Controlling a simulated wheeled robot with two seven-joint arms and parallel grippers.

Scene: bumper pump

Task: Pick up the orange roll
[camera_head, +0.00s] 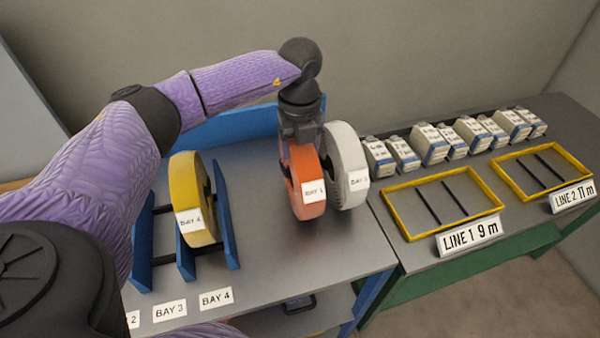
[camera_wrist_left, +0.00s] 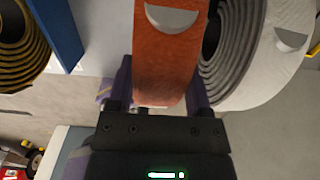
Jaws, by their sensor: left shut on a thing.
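The orange roll (camera_head: 306,187) stands upright at the right part of the grey bench, with a white bay label on its front face. My left gripper (camera_head: 302,138) comes down from above and is shut on the top of the orange roll. In the left wrist view the fingers of the gripper (camera_wrist_left: 165,95) lie on both sides of the orange roll (camera_wrist_left: 168,50). I cannot tell whether the roll touches the bench. My right gripper is not in view.
A white roll (camera_head: 347,165) stands close at the right of the orange one. A yellow roll (camera_head: 184,190) sits between blue dividers (camera_head: 226,215) at the left. Yellow frames (camera_head: 395,222) and several small boxes (camera_head: 430,145) are on the right-hand bench. Bare bench lies before the rolls.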

